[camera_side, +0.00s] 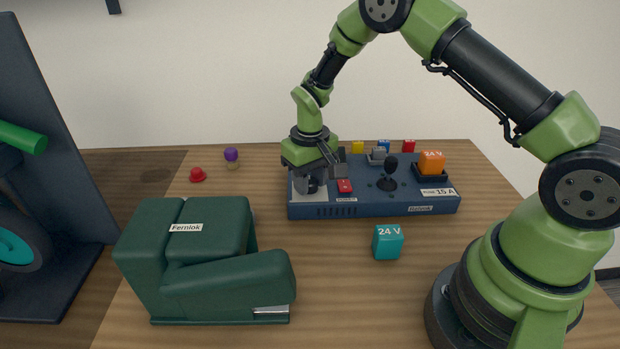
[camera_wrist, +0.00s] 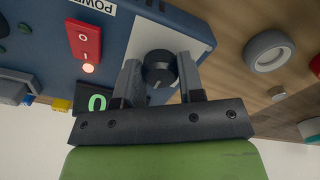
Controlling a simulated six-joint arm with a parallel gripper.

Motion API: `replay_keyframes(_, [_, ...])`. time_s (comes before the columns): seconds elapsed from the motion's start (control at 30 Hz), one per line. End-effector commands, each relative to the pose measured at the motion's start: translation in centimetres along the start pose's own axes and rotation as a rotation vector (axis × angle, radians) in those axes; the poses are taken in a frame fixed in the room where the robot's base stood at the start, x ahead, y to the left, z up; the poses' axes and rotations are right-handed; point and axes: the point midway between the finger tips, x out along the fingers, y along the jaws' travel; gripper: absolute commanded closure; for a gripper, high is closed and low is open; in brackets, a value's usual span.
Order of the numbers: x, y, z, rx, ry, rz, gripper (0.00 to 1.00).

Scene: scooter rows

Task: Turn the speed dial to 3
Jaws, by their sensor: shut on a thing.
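The speed dial is a black round knob (camera_wrist: 158,68) on a pale plate (camera_wrist: 203,43) at one end of the blue control box (camera_side: 370,209). In the wrist view it sits between the two fingers of my gripper (camera_wrist: 159,72), which is shut on it. A pale mark shows on the knob's edge toward my gripper's body. A small display (camera_wrist: 97,101) beside it shows a green 0. In the side view my gripper (camera_side: 313,183) points down over the box's left end, and the dial (camera_side: 313,187) is partly hidden.
A red power switch (camera_wrist: 84,42) glows beside the plate. A teal 24 V block (camera_side: 388,242) and a green Fernlok clamp-like object (camera_side: 210,255) stand in front.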

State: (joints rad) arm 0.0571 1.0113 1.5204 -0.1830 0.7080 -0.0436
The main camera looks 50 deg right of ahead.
Motion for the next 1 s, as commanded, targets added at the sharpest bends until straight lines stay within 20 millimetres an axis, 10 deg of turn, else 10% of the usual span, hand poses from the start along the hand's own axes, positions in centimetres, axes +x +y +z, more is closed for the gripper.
replay_keyframes(0.13, [-0.1, 0.0, 0.0, 0.001, 0.000, 0.000, 0.88])
replay_keyframes(0.17, [-0.1, 0.0, 0.0, 0.000, 0.000, 0.000, 0.58])
replay_keyframes(0.27, [-0.1, 0.0, 0.0, 0.000, 0.000, 0.000, 0.39])
replay_keyframes(0.63, [-0.8, 0.0, -0.1, -0.001, 0.003, 0.000, 0.39])
replay_keyframes(1.0, [-7.7, 0.0, -0.1, -0.001, 0.006, -0.001, 0.39])
